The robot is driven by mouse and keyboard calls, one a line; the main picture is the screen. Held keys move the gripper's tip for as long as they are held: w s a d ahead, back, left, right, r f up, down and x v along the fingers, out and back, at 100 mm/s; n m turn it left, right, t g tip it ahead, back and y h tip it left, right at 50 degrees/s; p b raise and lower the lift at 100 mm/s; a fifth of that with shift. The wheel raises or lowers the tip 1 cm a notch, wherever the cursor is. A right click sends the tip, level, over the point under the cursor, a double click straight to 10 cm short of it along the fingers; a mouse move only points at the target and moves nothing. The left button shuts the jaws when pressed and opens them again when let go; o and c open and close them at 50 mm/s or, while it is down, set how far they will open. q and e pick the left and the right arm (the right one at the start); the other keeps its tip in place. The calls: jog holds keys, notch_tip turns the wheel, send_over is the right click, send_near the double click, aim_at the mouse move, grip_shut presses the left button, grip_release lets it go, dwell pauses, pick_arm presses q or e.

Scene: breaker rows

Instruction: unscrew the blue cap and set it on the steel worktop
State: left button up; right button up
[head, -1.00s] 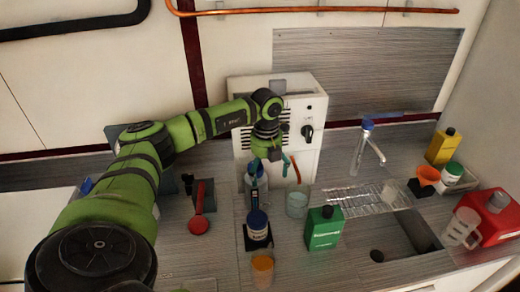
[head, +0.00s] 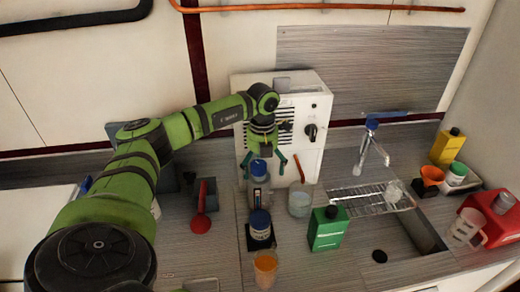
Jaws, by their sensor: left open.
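A clear bottle (head: 259,190) with a blue cap (head: 259,167) stands upright on the worktop in front of the white machine. My left gripper (head: 263,166) points down at this bottle. Its teal fingers are spread, one to each side of the cap in the picture. I cannot tell whether they touch it. A second blue cap (head: 260,218) tops a dark jar with a pale label (head: 260,232), standing on a black base nearer to me. The steel worktop (head: 215,255) is the grey brushed surface beneath. My right gripper is out of view.
A white machine (head: 310,105) stands behind the bottle. A clear beaker (head: 299,201), green bottle (head: 327,229) and orange-filled cup (head: 265,268) stand close by. The rack, tap and sink are right. The front-left worktop is clear.

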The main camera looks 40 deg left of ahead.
pick_arm(q)
jog(key=shift+a+r+m, duration=0.25)
jog(key=shift+a+m, duration=0.35)
jog(key=shift+a, duration=0.4)
jog(key=m, duration=0.3)
jog(key=shift+s+a+b, duration=0.15)
jog(key=shift+s+b, duration=0.05)
jog(key=shift+b, duration=0.1)
jog(key=shift+c, duration=0.6)
jog(key=shift+o, duration=0.6)
jog(key=m, duration=0.3)
jog(key=shift+w+f, duration=0.2)
jog(key=shift+f, duration=0.05)
jog(key=m, duration=0.2)
jog(key=shift+w+f+m+b, duration=0.2)
jog(key=shift+w+m+b, duration=0.1)
jog(key=shift+w+m, duration=0.1)
jog(key=shift+s+d+m, duration=0.1)
jog(key=shift+d+m, duration=0.15)
jog(key=shift+m, duration=0.25)
jog(key=shift+s+r, duration=0.1)
